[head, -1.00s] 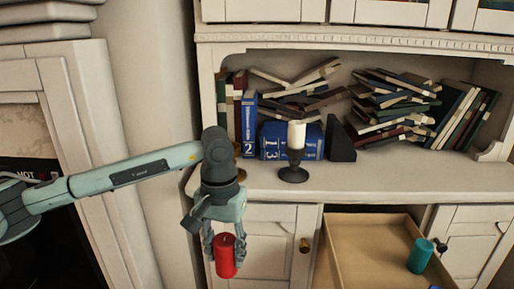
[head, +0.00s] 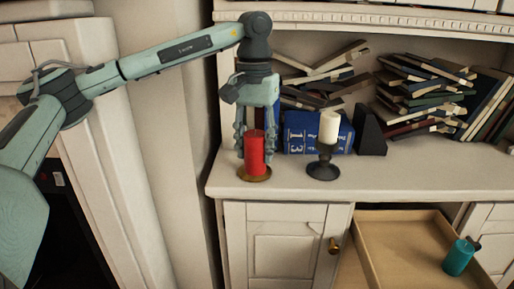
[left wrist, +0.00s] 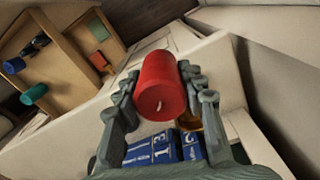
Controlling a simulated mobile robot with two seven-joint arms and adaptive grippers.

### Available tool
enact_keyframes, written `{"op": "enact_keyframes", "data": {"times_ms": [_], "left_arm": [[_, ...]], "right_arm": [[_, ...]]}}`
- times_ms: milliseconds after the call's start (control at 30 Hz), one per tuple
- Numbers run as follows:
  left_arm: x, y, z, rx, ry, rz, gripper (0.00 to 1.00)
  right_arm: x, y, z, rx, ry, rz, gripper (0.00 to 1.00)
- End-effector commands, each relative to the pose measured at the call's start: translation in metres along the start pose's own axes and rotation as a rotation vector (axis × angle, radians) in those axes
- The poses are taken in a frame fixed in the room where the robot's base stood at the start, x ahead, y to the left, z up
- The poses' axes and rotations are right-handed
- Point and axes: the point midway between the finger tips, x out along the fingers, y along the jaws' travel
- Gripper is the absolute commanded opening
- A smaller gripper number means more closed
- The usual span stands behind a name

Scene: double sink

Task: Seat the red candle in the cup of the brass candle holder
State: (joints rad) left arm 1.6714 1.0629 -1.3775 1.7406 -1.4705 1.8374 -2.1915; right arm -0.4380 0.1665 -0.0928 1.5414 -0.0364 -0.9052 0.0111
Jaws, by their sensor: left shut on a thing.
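The red candle (head: 255,153) stands upright in my left gripper (head: 256,146), which is shut on it. In the left wrist view the candle (left wrist: 162,86) lies between the fingers (left wrist: 160,92), its wick end toward the camera. The brass candle holder (head: 254,174) stands near the left front corner of the cabinet top. Its dish shows around the candle's foot, and the candle is over it. The cup is hidden by the candle, so I cannot tell whether the candle's foot is inside it or just above. My right gripper is not in view.
A dark candle holder (head: 323,170) with a white candle (head: 329,128) stands close on the right. Blue books (head: 313,134) and a black bookend (head: 370,133) are behind. Below right, an open drawer (head: 400,235) holds a teal candle (head: 459,257). The cabinet top's right front is clear.

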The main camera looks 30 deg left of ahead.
Motion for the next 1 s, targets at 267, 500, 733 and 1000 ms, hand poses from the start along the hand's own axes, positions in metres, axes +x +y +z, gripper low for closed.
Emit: {"op": "enact_keyframes", "data": {"times_ms": [267,500,733,1000], "left_arm": [[-0.096,-0.073,0.005,-0.168,0.004,0.002,0.07],[-0.11,-0.085,0.004,-0.2,-0.002,-0.003,0.07],[-0.084,-0.066,-0.031,-0.198,-0.008,-0.003,0.07],[-0.052,-0.04,-0.08,-0.198,-0.003,-0.001,0.07]], "right_arm": [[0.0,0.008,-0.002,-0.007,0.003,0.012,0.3],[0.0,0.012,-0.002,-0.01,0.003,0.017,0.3],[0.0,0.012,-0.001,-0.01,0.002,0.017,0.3],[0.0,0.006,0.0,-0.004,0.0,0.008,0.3]]}}
